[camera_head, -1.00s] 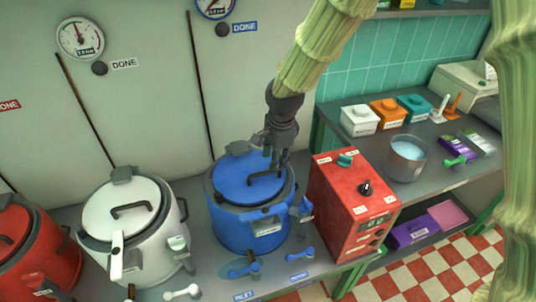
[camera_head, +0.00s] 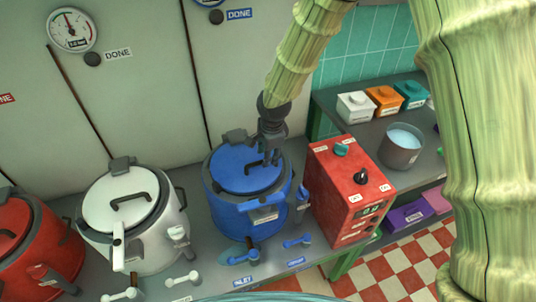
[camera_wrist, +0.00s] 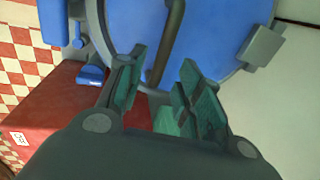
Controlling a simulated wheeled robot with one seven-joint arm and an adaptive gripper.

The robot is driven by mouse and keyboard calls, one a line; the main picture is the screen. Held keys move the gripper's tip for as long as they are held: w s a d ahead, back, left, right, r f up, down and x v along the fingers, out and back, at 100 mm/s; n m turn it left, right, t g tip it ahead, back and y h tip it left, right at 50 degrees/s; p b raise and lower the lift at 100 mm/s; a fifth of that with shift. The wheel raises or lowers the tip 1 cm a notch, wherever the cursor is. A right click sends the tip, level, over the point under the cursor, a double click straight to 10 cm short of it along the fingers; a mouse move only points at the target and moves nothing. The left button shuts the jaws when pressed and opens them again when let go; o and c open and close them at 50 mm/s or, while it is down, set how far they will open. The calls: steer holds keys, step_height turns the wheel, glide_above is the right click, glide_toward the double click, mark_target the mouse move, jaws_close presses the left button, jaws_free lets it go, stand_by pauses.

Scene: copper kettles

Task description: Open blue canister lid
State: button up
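The blue canister (camera_head: 250,208) stands on the counter between the white canister and the red control box. Its blue lid (camera_head: 248,168) is on and appears closed, with a dark bar handle (camera_wrist: 166,45) across its top. My gripper (camera_head: 270,155) is over the right part of the lid. In the wrist view my gripper (camera_wrist: 155,88) has its two greenish fingers apart, with the near end of the handle lying between or just beyond the fingertips. I cannot tell whether they touch it. A grey block (camera_wrist: 262,45) sits at the lid's rim.
The red control box (camera_head: 348,190) stands close on the right. The white canister (camera_head: 135,220) and a red canister (camera_head: 38,245) are on the left. Blue valve levers (camera_head: 243,257) lie in front. A side shelf holds small boxes and a pot (camera_head: 401,147).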

steer(key=shift+w+f, duration=0.15)
steer(key=shift+f, duration=0.8)
jaws_close()
